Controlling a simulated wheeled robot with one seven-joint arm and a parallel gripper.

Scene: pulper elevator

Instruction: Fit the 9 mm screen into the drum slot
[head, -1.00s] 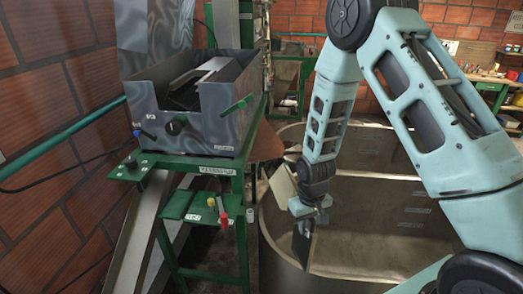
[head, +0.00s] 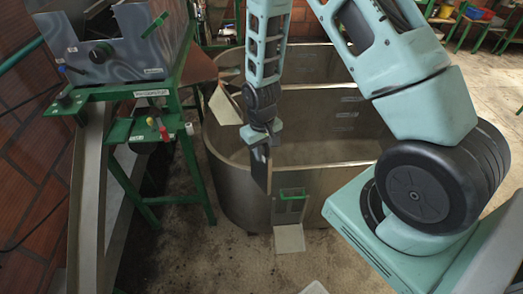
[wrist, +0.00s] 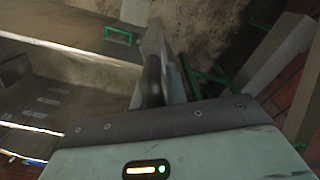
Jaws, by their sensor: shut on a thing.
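My gripper (head: 262,148) points down above the near side of the concrete tank. It is shut on a thin dark plate (head: 262,172), which seems to be the screen; no size marking is readable. The plate hangs upright below the fingers. In the wrist view the plate (wrist: 155,45) is edge-on, beyond the gripper (wrist: 165,88). The grey metal pulper (head: 125,45) stands on a green stand at the upper left, well apart from my gripper. Its top is cut off by the frame, and the drum slot cannot be made out.
The curved tank (head: 235,185) fills the middle, with a small green-handled gate (head: 291,196) on its front. A green shelf (head: 140,130) with small coloured tools is left of the tank. Floor (head: 220,265) in front is clear apart from pale slabs.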

